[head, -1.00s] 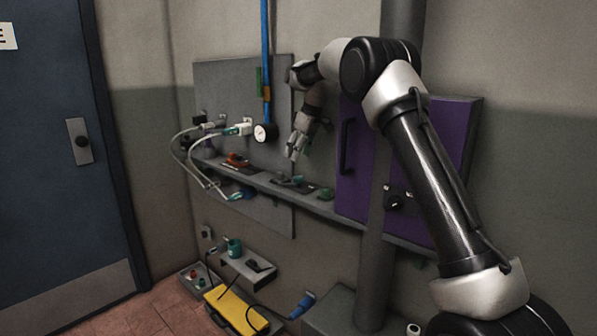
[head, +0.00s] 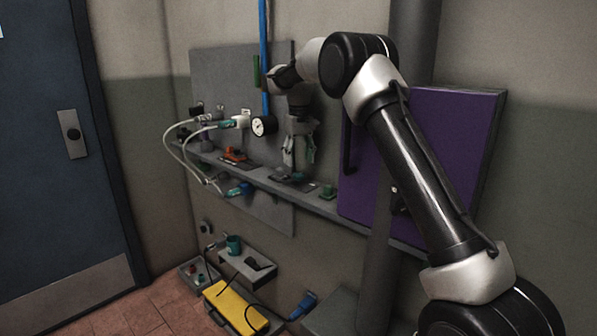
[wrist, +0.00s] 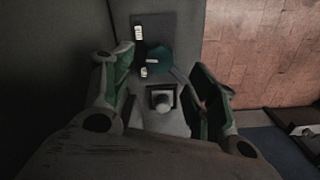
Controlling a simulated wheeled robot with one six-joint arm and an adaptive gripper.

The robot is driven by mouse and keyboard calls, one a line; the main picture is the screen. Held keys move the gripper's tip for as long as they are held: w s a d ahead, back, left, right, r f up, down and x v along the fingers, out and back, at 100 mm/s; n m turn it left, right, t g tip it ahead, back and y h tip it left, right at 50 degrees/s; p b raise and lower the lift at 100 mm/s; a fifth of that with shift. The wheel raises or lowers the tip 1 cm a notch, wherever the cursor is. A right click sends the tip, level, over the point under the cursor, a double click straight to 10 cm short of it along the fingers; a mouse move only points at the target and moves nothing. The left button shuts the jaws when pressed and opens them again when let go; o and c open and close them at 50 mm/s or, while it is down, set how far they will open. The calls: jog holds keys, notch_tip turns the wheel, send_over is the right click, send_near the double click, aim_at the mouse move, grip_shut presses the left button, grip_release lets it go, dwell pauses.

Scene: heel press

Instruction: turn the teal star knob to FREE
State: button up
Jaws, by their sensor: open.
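The teal star knob (wrist: 158,60) shows in the wrist view, on a dark plate with small pale labels too small to read. In the head view, a small teal shape (head: 298,177) on the shelf just under the fingers looks like the same knob, partly hidden. My gripper (head: 299,163) points down above it, its fingers apart and empty. In the wrist view my gripper (wrist: 163,70) has a finger on each side, with the knob between and slightly beyond the tips. I cannot tell the knob's setting.
A narrow grey shelf (head: 262,182) carries an orange-red part (head: 234,154) and a green part (head: 328,191). A purple cabinet (head: 425,150) stands close right of my gripper. A dial gauge (head: 263,126) and a blue pipe (head: 265,50) are to its left. White hoses (head: 178,148) loop farther left.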

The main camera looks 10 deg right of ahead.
aim_at(299, 174)
notch_tip(299, 174, down, 5)
jog(key=shift+f, duration=0.1)
jog(key=shift+c, duration=0.5)
grip_shut()
